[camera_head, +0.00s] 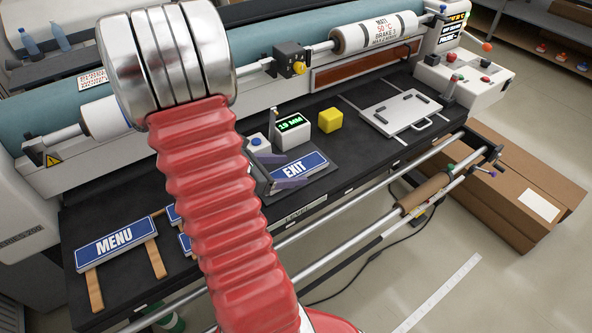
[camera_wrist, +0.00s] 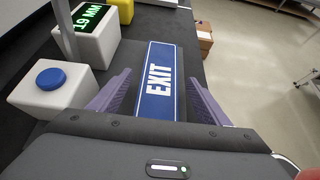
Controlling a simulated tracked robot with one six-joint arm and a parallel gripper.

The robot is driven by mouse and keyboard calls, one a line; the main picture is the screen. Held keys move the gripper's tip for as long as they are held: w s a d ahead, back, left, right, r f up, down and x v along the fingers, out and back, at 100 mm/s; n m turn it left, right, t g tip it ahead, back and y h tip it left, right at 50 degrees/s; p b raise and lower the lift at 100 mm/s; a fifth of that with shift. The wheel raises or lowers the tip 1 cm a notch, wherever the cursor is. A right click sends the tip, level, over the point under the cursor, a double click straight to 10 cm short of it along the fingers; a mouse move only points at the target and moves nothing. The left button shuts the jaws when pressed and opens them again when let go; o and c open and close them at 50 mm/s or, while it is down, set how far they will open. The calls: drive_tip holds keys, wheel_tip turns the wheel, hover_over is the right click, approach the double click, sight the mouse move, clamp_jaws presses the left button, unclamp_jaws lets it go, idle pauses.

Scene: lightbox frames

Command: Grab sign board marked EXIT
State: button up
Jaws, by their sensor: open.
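The EXIT sign board (camera_head: 299,170) is a blue rectangle with white letters and a white border, lying on the black bench top beside a white box with a green display. In the wrist view the EXIT board (camera_wrist: 160,85) runs away from me, between my two purple fingers. My gripper (camera_wrist: 160,98) is open, with one finger on each side of the board and nothing held. In the head view my gripper (camera_head: 281,171) is at the board's left part, partly hidden by my red arm. I cannot tell whether the fingers touch the board.
A white box with a green display (camera_head: 292,128), a yellow block (camera_head: 329,120) and a box with a blue button (camera_wrist: 52,78) stand close to the board. A MENU sign (camera_head: 116,243) lies at the left. A white plate with handles (camera_head: 402,114) is at the right. The bench's front edge is near.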

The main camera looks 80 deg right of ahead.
sight(290, 171)
drive_tip(key=shift+s+d+f, duration=0.3)
drive_tip(key=shift+s+d, duration=0.1)
drive_tip(key=shift+c, duration=0.4)
drive_tip(key=c, duration=1.2)
wheel_tip(290, 171, up, 10)
drive_tip(key=shift+w, duration=0.1)
idle(0.9)
